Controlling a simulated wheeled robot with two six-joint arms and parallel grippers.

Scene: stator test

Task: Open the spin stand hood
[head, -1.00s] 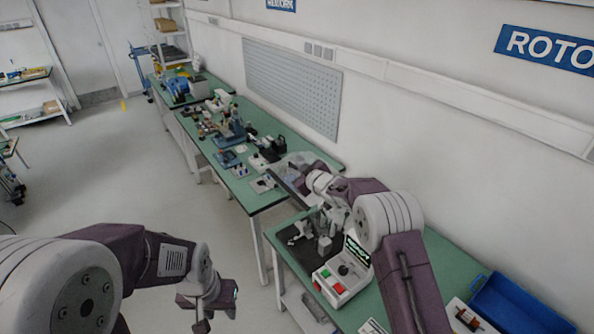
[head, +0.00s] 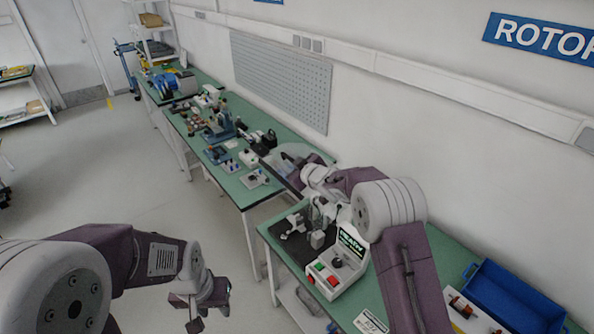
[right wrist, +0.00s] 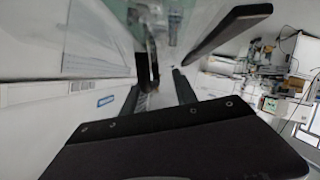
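The spin stand (head: 318,238) is on the near green bench, with metal parts on a dark base and a white control box (head: 338,268) with a lit screen and red and green buttons. A clear curved panel, apparently the hood (head: 298,153), shows raised above and behind the stand. My right gripper (head: 284,178) is up at this panel, beside a long dark bar. In the right wrist view, clear panelling (right wrist: 95,40) fills the upper left and a dark bar (right wrist: 228,32) crosses near the fingers. Their grip is unclear. My left gripper (head: 208,308) hangs open and empty over the floor.
A blue tray (head: 510,295) and a small part with copper-coloured pieces (head: 465,308) lie at the bench's right. A second green bench (head: 240,188) with several instruments runs behind, along the wall. The floor at left is clear.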

